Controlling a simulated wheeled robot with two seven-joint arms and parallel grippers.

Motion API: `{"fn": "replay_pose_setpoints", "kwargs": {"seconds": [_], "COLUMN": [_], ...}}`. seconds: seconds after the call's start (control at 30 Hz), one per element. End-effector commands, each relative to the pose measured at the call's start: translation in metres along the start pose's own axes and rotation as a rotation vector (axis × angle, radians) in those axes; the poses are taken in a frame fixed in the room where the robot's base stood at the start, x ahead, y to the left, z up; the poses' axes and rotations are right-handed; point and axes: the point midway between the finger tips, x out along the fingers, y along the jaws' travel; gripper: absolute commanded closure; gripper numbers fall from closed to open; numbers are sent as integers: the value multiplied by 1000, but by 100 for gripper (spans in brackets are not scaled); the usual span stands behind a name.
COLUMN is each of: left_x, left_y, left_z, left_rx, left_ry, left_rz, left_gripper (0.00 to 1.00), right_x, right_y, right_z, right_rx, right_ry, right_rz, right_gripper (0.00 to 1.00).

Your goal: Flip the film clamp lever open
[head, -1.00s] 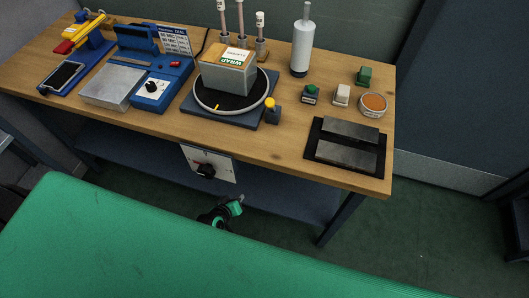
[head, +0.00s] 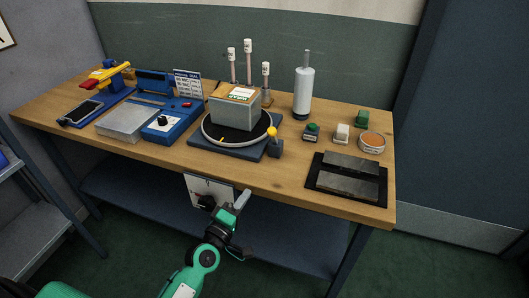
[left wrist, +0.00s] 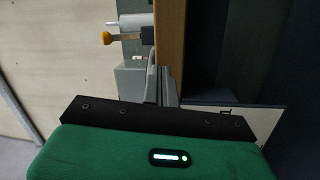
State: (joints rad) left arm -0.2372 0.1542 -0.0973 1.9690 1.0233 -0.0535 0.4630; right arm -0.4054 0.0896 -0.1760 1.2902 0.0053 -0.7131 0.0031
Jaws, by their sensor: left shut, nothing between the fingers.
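A short lever with a yellow knob (head: 272,132) stands on a dark block at the right front corner of the turntable base; it is probably the film clamp lever. Its knob also shows in the left wrist view (left wrist: 107,38), upper left of the fingers. My left gripper (head: 243,197) is shut and empty. It is in front of the table, below the top's front edge and below the lever, apart from it. In the left wrist view its fingers (left wrist: 160,86) point away beside the wooden table edge. My right gripper is not in view.
A boxed wrap block (head: 235,113) sits on the round turntable (head: 207,135). A white panel (head: 198,187) with a black knob hangs under the table edge, close to my left gripper. Two grey plates on a black mat (head: 315,184) lie at right. A white cylinder (head: 304,90) stands behind.

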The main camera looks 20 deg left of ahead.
Motion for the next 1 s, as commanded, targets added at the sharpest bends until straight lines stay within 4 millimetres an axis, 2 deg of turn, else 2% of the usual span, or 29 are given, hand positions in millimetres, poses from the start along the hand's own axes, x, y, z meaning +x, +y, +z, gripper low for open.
{"fn": "replay_pose_setpoints", "kwargs": {"seconds": [0.03, 0.2, 0.33, 0.77, 1.0], "left_x": [-1, -5, -8, -8, 11], "left_y": [11, 54, 71, 77, 83], "left_z": [-2, -10, -13, -14, -16], "left_rx": [-29, -122, -159, -169, -171], "left_ry": [8, 19, 21, 22, 24], "left_rz": [40, 144, 185, 195, 197], "left_gripper": [100, 100, 100, 100, 100], "right_x": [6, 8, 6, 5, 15], "right_y": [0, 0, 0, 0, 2], "right_z": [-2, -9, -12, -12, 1], "right_rx": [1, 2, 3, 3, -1], "right_ry": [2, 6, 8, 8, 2], "right_rz": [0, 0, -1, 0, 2], "right_gripper": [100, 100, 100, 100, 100]}}
